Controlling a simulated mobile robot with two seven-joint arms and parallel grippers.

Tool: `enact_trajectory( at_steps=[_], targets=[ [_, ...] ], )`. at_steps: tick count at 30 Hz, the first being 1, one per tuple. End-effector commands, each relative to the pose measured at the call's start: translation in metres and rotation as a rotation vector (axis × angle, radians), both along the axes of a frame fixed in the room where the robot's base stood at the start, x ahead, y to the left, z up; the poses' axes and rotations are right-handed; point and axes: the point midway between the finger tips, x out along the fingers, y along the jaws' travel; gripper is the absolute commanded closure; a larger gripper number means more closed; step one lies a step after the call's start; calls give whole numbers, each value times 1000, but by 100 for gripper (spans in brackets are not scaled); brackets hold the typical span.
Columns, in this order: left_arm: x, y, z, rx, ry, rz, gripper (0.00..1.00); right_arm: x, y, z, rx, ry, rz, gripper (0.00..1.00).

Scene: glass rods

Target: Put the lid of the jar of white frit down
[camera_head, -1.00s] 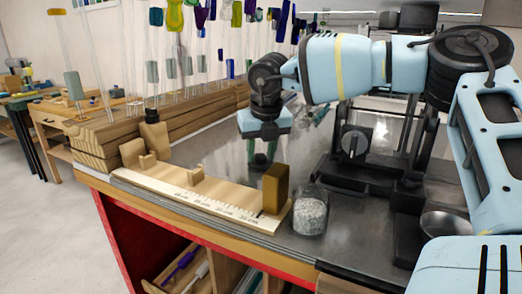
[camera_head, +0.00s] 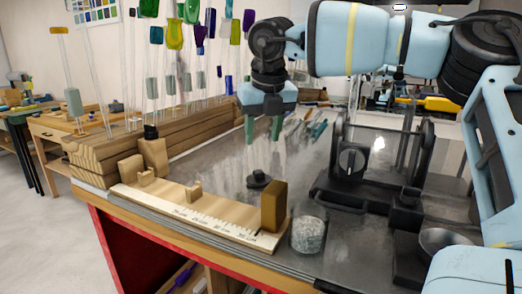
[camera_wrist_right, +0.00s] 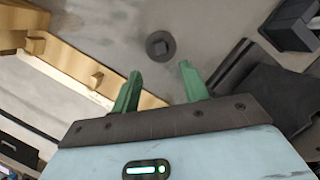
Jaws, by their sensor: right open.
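The lid (camera_head: 258,181), a dark round disc with a small knob, lies knob up on the grey bench top, behind the ruler board. It also shows in the right wrist view (camera_wrist_right: 160,45), beyond the fingertips. The jar of white frit (camera_head: 308,237) stands at the bench's front, right of the wooden block, with no lid visible on it. My right gripper (camera_head: 264,132) is open and empty above the lid, apart from it. Its green fingers are spread in the wrist view (camera_wrist_right: 160,75). My left gripper is out of view.
A wooden ruler board (camera_head: 200,212) with an upright block (camera_head: 273,206) lies along the front edge. A dark machine (camera_head: 362,175) stands right, with a metal bowl (camera_head: 447,241) in front of it. Glass rods stand in a wooden rack (camera_head: 120,155) at left.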

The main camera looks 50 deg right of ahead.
Motion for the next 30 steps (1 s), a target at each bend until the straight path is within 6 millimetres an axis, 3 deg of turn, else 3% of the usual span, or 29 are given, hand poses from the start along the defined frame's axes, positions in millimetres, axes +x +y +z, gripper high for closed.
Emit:
enact_trajectory(
  at_steps=[3, 9, 26, 30],
  targets=[
    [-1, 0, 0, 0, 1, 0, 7, -3, 2, 14, 0, -1, 0, 56],
    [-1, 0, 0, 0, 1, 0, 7, -6, 3, 23, 0, 0, 0, 56],
    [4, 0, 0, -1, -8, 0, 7, -6, 3, 23, 3, 1, 0, 56],
    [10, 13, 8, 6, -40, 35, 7, -6, 7, 14, 79, 13, -32, 56]
  ],
)
